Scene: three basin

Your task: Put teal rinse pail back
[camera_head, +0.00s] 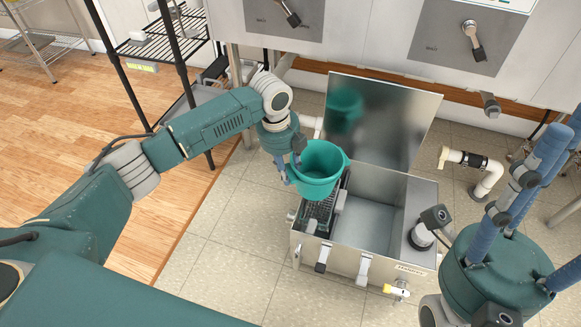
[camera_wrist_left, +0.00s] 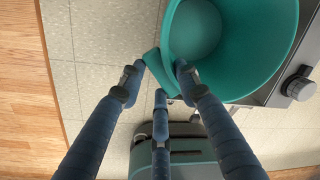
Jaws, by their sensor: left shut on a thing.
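The teal rinse pail (camera_head: 322,166) is upright and open at the top, and it looks empty. My left gripper (camera_head: 288,172) is shut on its left side and holds it over the left part of an open steel tank (camera_head: 372,225). In the left wrist view the pail (camera_wrist_left: 225,50) fills the upper right, with the left gripper's fingers (camera_wrist_left: 157,85) around a teal tab at its rim. Whether the pail's bottom touches the tank is hidden. My right gripper (camera_head: 545,185) is at the right, its blue fingers spread and empty; some fingertips are cut off.
The tank's lid (camera_head: 385,115) stands open behind it. A dark rack (camera_head: 322,208) lies in the tank's left part. White pipes (camera_head: 485,175) stand at the right. A wire shelf (camera_head: 165,45) is at the upper left. The tiled floor (camera_head: 220,245) left of the tank is clear.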

